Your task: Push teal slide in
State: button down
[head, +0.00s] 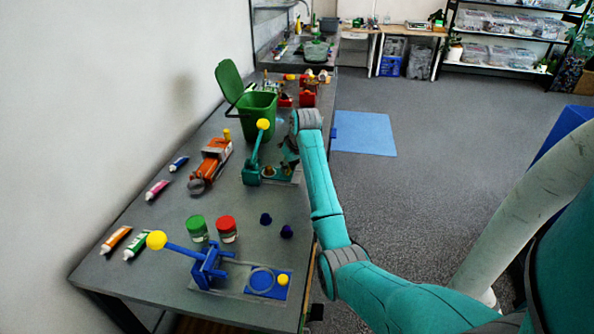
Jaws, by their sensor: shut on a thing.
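The teal fixture (252,174) stands on the grey bench, with a raised teal lever ending in a yellow ball (263,124). Its teal slide (283,172) lies on the low plate to the right of the lever, and small brass-coloured parts show on it. My gripper (289,158) points down at the right end of this plate, shut on the slide. The fingertips are small and dark, and my wrist hides part of the area, so the exact contact is hard to see.
A green lidded bin (258,115) stands just behind. An orange machine (212,160) is to the left. A blue lever fixture (208,266), jars with green (196,222) and red (226,223) lids and two dark blue knobs (287,231) are nearer. The bench's right edge runs under my arm.

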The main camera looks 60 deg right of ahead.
aim_at(275, 174)
jog(key=w, duration=0.1)
jog(key=w+a, duration=0.1)
jog(key=w, duration=0.1)
jog(key=w+a, duration=0.1)
jog(key=shift+w, duration=0.3)
jog(key=c, duration=0.9)
grip_release()
jog(key=shift+w, duration=0.2)
jog(key=v, duration=1.2)
jog(key=shift+f, duration=0.1)
